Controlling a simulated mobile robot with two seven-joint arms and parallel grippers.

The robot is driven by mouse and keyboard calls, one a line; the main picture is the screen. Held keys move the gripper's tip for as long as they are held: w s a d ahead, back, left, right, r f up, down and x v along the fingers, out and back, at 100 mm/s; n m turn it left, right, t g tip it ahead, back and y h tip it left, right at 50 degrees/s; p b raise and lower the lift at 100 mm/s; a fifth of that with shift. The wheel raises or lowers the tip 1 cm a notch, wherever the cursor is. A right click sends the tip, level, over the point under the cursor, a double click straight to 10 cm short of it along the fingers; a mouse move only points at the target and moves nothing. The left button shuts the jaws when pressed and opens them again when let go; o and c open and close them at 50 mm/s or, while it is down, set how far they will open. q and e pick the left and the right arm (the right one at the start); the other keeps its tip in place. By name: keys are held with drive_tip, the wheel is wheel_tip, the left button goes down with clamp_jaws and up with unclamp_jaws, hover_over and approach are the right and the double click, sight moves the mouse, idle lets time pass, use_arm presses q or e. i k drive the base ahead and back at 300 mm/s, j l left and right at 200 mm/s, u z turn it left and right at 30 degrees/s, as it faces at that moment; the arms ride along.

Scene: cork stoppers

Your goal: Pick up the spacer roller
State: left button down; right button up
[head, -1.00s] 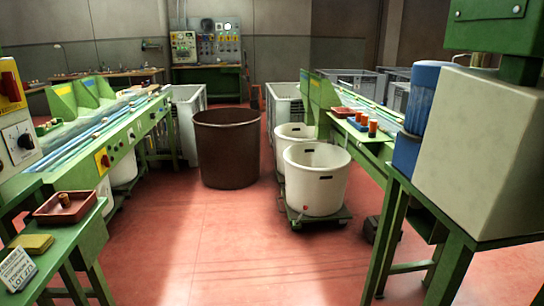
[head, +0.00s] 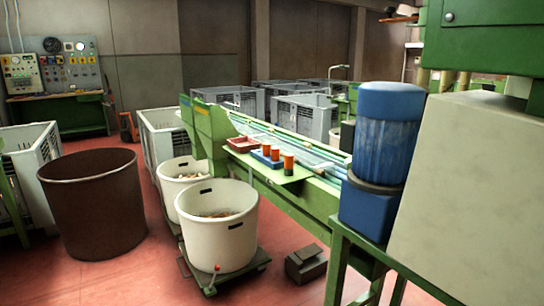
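I cannot tell for sure which thing is the spacer roller. Several small orange-brown cylinders (head: 288,163) stand upright on a green side shelf (head: 262,170) of the long green conveyor machine (head: 300,195). Some of them are on or beside a small blue tray (head: 262,160), and a red tray (head: 241,144) lies at the shelf's far end. They are too small to make out in detail. Neither of my grippers is in view.
A blue motor (head: 387,130) and a large beige housing (head: 470,190) block the right side. White tubs (head: 215,240) stand on a green dolly before the conveyor, near a brown barrel (head: 95,205). A dark box (head: 306,264) lies on the floor. Red floor (head: 120,285) is clear at front left.

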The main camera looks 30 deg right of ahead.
sight(289, 161)
drive_tip(key=i+z, duration=0.1)
drive_tip(key=i, duration=0.6)
drive_tip(key=i+j+z, duration=0.15)
drive_tip(key=i, duration=0.5)
drive_tip(key=i+z, duration=0.3)
drive_tip(key=i, duration=0.3)
drive_tip(key=i+j+z, duration=0.15)
drive_tip(key=i+z, duration=0.15)
drive_tip(key=i, duration=0.3)
